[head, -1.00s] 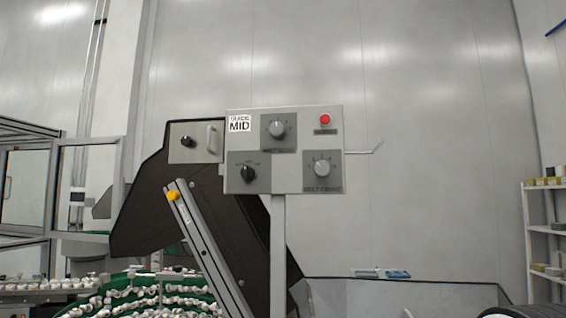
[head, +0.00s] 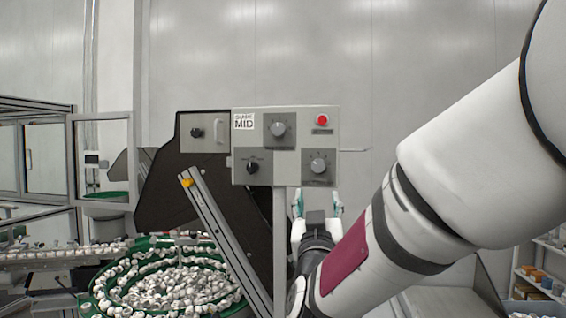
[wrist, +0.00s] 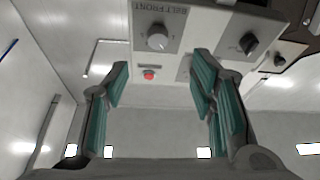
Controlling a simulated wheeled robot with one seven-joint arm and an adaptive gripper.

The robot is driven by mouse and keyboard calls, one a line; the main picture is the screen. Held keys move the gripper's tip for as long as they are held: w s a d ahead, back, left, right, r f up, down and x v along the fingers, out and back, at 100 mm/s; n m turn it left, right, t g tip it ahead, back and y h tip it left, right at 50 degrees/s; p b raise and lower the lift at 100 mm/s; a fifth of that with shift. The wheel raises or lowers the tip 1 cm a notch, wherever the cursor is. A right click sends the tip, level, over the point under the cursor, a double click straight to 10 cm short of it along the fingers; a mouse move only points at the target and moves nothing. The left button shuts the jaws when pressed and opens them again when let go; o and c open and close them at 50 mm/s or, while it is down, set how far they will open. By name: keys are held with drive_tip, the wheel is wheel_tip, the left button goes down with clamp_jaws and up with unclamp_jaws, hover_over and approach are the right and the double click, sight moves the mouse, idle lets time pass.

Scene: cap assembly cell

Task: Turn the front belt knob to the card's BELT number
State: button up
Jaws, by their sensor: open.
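The front belt knob (head: 318,165) is a round grey dial at the lower right of the grey control panel (head: 334,140). In the wrist view the knob (wrist: 157,37) sits beside a "BELT FRONT" label, top centre. My gripper (head: 317,202) is just below the panel in the head view, apart from the knob. In the wrist view my gripper (wrist: 161,66) is open and empty, with the knob above and between its fingertips. A white card (head: 243,122) at the panel's upper left reads "MID"; its smaller line is unclear, and I see no belt number.
Another grey knob (head: 278,128), a black knob (head: 252,167) and a red button (head: 322,119) share the panel. A slanted metal rail (head: 222,235) and a green bowl of caps (head: 170,285) stand to the left. The right-hand shelf (head: 540,275) is farther back.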

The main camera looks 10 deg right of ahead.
sight(318, 168)
drive_tip(key=x, duration=0.4)
drive_tip(key=p+x, duration=0.1)
drive_tip(key=x, duration=0.8)
drive_tip(key=shift+w+d+r+p, duration=0.2)
drive_tip(key=shift+r+p, duration=0.1)
drive_tip(key=shift+r, duration=0.15)
drive_tip(key=shift+c, duration=0.2)
drive_tip(key=c, duration=1.1)
